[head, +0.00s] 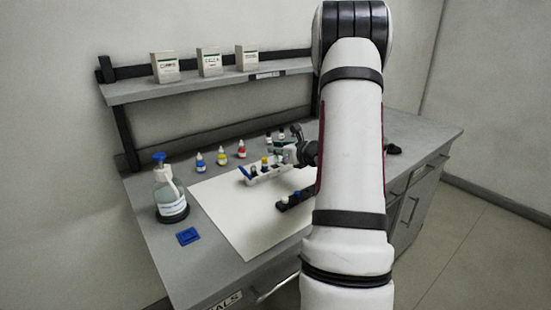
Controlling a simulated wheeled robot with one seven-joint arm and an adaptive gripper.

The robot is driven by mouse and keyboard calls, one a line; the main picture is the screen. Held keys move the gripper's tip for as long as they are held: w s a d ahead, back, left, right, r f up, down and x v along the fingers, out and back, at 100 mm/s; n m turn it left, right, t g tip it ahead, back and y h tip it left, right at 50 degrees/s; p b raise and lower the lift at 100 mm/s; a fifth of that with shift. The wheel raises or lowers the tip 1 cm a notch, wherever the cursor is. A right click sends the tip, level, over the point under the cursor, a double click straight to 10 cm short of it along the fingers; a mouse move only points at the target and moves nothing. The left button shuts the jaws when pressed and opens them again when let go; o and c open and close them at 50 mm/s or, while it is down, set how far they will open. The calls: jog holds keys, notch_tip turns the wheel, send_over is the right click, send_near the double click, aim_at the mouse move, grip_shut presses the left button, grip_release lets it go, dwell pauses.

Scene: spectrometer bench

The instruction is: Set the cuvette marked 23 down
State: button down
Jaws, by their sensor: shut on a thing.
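My gripper (294,152) is over the far right part of the white mat, beside the right end of a pale rack (262,177). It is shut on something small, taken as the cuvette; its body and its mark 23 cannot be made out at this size. The pale rack holds several small things with coloured tops, blue, yellow and dark among them. A dark rack (296,199) lies nearer on the mat, with small white and blue tops showing. Whether the held thing touches the rack cannot be told.
A wash bottle (169,195) and a blue flat piece (188,236) stand at the bench's left. Dropper bottles (221,156) line the back below a shelf (210,85) with three boxes. The white mat's (232,215) near left part is clear.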

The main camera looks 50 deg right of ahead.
aim_at(278, 158)
jog(key=shift+w+d, duration=0.1)
jog(key=shift+w, duration=0.2)
jog(key=shift+w+f, duration=0.15)
jog(key=shift+f, duration=1.65)
jog(key=shift+f, duration=0.15)
jog(key=c, duration=1.9)
grip_release()
